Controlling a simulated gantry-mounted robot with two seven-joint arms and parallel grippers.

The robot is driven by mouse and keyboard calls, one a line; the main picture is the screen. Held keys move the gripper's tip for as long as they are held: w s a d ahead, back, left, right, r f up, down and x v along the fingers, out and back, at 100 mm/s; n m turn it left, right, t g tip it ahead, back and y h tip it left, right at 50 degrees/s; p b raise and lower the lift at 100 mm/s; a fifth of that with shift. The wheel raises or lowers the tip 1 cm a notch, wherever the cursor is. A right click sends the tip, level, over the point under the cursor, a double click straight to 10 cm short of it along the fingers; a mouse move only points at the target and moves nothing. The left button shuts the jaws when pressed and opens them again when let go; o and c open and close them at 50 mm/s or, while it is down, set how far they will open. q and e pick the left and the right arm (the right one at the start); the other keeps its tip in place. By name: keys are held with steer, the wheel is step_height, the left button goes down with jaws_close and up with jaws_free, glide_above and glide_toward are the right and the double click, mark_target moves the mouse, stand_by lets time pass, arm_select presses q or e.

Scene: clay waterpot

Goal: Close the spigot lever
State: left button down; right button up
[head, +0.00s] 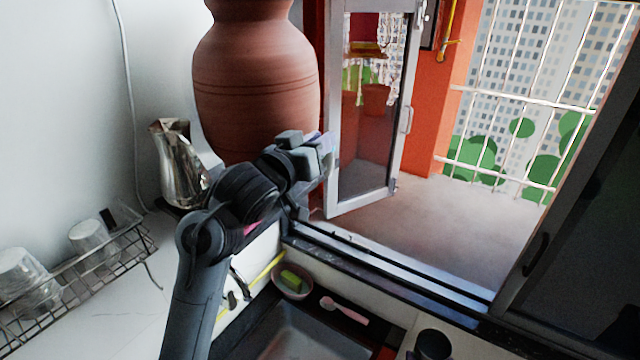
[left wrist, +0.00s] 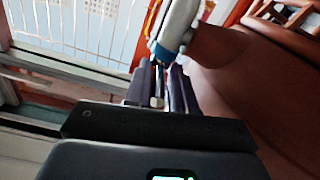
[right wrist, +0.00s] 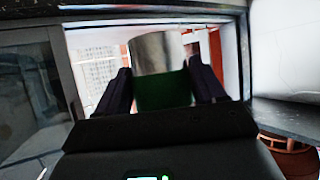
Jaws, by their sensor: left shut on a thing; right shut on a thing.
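The big brown clay pot (head: 255,90) stands at the back, beside the window. My left gripper (head: 326,150) is at the pot's lower right and hides the spigot in the head view. In the left wrist view, the silver and blue spigot (left wrist: 178,28) comes off the pot (left wrist: 265,75), just beyond my fingertips. My left gripper (left wrist: 161,82) is shut around a small light piece, seemingly the lever (left wrist: 157,101). My right gripper (right wrist: 162,75) is shut on a metal cup (right wrist: 158,50) whose lower part looks green. I cannot make that gripper out in the head view.
A steel jug (head: 178,165) stands left of the pot. A wire rack (head: 75,275) with glasses is at the left. A bowl with a green sponge (head: 291,281) and a pink spoon (head: 345,311) lie by the sink (head: 300,335). The window frame (head: 400,265) borders the right.

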arm_select(q)
steer(key=shift+d+h, duration=0.1)
steer(key=shift+h, duration=0.2)
arm_select(e)
steer(key=shift+r, duration=0.2)
arm_select(q)
steer(key=c, duration=1.1)
jaws_free()
steer(key=shift+c, duration=0.2)
steer(key=shift+s+a, duration=0.35)
steer(key=shift+s, duration=0.2)
arm_select(e)
steer(key=shift+f, duration=0.2)
arm_select(q)
steer(key=v, duration=1)
steer(key=shift+s+b, duration=0.35)
steer(key=shift+b, duration=0.1)
arm_select(e)
steer(key=shift+f, duration=0.25)
arm_select(q)
steer(key=shift+a, duration=0.15)
